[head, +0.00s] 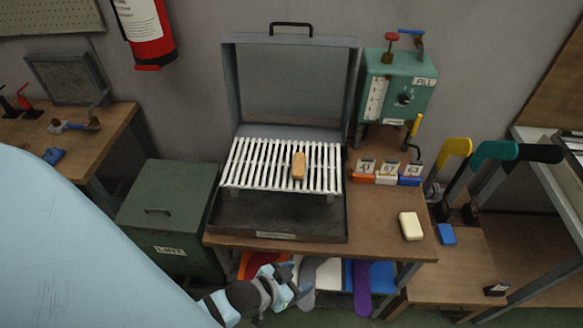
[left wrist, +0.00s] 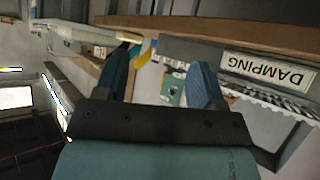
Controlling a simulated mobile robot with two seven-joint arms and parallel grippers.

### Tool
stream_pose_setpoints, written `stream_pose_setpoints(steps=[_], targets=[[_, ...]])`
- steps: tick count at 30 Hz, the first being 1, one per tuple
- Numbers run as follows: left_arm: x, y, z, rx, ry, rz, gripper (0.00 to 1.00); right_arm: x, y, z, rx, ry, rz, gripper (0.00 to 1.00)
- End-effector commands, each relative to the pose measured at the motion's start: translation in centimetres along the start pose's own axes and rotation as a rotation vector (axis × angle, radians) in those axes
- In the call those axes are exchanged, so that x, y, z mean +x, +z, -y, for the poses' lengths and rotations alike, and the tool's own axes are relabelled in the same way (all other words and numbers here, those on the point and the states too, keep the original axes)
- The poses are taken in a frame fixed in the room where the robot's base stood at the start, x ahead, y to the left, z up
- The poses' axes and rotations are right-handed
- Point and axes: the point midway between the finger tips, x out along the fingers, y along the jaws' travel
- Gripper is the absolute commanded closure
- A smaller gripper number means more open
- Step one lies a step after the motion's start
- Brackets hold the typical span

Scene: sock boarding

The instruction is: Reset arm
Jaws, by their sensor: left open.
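My left gripper (head: 284,286) is low in the middle of the head view, in front of the bench's front edge. It holds nothing that I can see. In the left wrist view its two dark blue fingers (left wrist: 163,78) stand apart with a clear gap between them. My right gripper is not in either view. The wooden bench (head: 385,238) bears an open grey box (head: 355,85) with a white slatted rack (head: 240,165). A tan block (head: 299,165) lies on the rack. A pale yellow block (head: 411,226) lies at the bench's right.
Coloured flat boards, including a purple one (head: 361,285), are under the bench near my left gripper. A green lidded bin (head: 170,195) stands left. A teal control box (head: 398,85) is behind. The left wrist view shows an upside-down DAMPING label (left wrist: 268,70).

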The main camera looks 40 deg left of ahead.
Motion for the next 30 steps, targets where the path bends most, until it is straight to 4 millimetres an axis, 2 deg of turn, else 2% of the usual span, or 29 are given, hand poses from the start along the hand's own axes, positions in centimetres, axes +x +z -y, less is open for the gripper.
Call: stream_pose_setpoints(steps=[3,12,16,22,30], targets=[[-1.0,0.8,-0.2,0.03,-0.018,-0.017,0.37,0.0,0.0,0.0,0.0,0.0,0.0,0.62],[-1.1,0.7,-0.2,0.036,-0.02,-0.02,0.37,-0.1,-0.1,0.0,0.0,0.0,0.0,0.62],[-2.0,-0.7,-0.2,0.035,-0.021,-0.019,0.37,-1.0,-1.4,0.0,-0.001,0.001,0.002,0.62],[-4.1,-3.6,-0.2,0.035,-0.028,-0.02,0.37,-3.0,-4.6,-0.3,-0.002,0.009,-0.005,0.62],[-4.2,-3.6,-0.2,0.035,-0.028,-0.021,0.37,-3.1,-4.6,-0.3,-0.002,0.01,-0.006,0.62]])
